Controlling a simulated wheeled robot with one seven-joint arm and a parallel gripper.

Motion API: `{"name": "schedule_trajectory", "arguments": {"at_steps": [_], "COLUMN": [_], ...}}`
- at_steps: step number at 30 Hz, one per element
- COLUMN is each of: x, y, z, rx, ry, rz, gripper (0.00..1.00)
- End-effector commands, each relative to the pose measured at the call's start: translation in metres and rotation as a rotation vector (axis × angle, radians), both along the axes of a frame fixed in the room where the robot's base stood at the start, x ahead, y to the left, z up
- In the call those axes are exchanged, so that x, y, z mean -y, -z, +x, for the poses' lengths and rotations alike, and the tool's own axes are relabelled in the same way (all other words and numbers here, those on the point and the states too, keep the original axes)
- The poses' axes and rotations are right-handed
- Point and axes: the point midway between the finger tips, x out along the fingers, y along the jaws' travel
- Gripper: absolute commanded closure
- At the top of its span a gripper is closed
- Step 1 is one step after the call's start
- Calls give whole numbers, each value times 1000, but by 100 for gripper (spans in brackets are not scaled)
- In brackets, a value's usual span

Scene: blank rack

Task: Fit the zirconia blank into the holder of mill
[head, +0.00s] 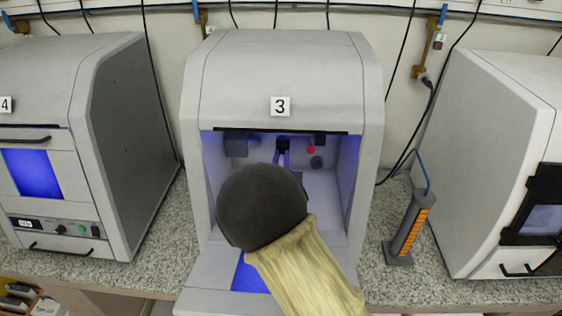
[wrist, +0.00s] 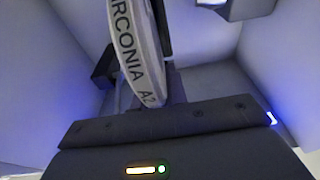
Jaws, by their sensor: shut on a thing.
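Mill 3 (head: 280,85) stands open in the head view, its chamber lit blue-violet. The zirconia blank (wrist: 138,55) is a white disc, seen nearly edge-on in the wrist view, with "ZIRCONIA A2" lettering on its rim. My gripper (wrist: 163,80) is shut on it and holds it upright inside the chamber. A dark block (wrist: 104,66) shows just left of the blank and may be part of the holder; contact between them cannot be told. In the head view my own arm covers the middle of the chamber, and the gripper and blank cannot be made out clearly.
The chamber walls (head: 352,180) stand close on both sides of my arm. A lowered front door (head: 208,285) lies below the opening. Mill 4 (head: 60,110) stands left, another machine (head: 480,150) right. A grey stand with orange slots (head: 410,230) is on the speckled counter (head: 385,285).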

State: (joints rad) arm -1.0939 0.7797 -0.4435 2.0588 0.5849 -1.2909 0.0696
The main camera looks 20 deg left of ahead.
Motion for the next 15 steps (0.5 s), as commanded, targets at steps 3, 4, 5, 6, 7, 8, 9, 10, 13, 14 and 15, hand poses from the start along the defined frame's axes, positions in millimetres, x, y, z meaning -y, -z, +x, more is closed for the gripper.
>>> {"name": "schedule_trajectory", "arguments": {"at_steps": [3, 4, 5, 6, 7, 8, 9, 10, 13, 14, 15], "x": [-1, -1, -1, -1, -1, -2, -2, -2, -2, -2, -3], "y": [0, 0, 1, 1, 1, 1, 2, 2, 2, 3, 3], "z": [3, 3, 4, 4, 5, 5, 6, 7, 8, 9, 10], "rx": [2, 2, 2, 2, 2, 2, 2, 2, 2, 2, 2], "ry": [0, 0, 0, 0, 0, 0, 0, 0, 0, 0, 0], "rz": [1, 1, 1, 1, 1, 1, 0, 0, 0, 0, 0], "gripper": [100, 100, 100, 100, 100, 100, 100, 100, 100, 100, 100]}}
